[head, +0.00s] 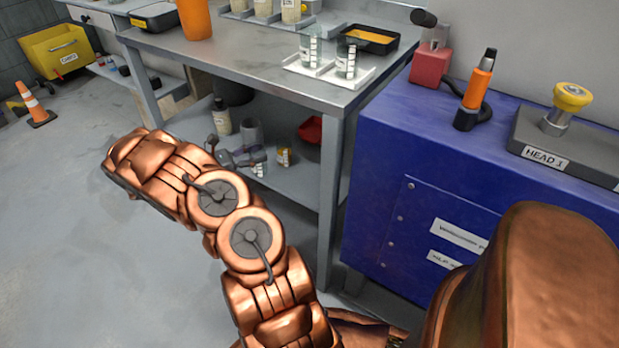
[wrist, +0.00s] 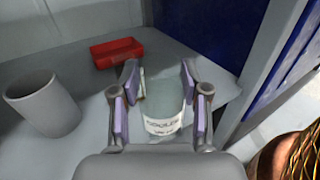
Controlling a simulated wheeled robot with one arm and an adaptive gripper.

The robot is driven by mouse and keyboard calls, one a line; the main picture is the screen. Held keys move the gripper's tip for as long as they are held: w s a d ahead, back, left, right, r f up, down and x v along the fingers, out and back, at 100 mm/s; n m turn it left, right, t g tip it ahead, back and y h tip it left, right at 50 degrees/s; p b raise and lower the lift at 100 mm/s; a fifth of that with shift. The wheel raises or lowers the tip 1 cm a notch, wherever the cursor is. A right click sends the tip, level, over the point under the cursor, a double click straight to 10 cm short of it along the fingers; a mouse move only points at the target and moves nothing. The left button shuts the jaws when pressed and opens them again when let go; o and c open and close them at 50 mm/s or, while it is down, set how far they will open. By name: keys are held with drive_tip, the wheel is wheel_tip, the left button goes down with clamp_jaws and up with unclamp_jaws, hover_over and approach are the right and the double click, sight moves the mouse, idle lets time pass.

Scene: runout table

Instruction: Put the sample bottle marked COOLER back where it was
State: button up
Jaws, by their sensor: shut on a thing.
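The sample bottle marked COOLER (wrist: 165,112) is clear with a white label, and it stands between the two fingers of my gripper (wrist: 160,82) in the wrist view. The gripper is shut on it. In the head view my gripper (head: 240,157) reaches in over the lower shelf (head: 290,186) of the steel table. A small piece of a labelled bottle shows just beside the fingers there. I cannot tell whether the held bottle touches the shelf.
A grey cup (wrist: 42,104) stands left of the bottle, and a red tray (wrist: 117,52) lies behind it. A small amber jar (head: 284,157) is near my gripper. The tabletop (head: 250,57) overhangs the shelf, with a table leg (head: 327,190) at right. A blue cabinet (head: 400,150) adjoins.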

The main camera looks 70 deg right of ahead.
drive_tip(key=shift+s+d+f+b, duration=0.6)
drive_tip(key=shift+s+d+f, duration=0.2)
drive_tip(key=shift+s+d, duration=1.1)
drive_tip(key=shift+s+d+f+b, duration=0.75)
drive_tip(key=shift+s+d, duration=0.7)
drive_tip(key=shift+s, duration=0.85)
drive_tip(key=shift+s+d+f+b, duration=0.5)
drive_tip(key=shift+s+d+f, duration=0.4)
drive_tip(key=shift+s+d, duration=1)
drive_tip(key=shift+s+a+f, duration=0.2)
drive_tip(key=shift+a, duration=0.05)
drive_tip(key=o, duration=1.1)
drive_tip(key=shift+r, duration=0.25)
drive_tip(key=p+v, duration=0.2)
drive_tip(key=v, duration=1)
drive_tip(key=shift+d, duration=0.1)
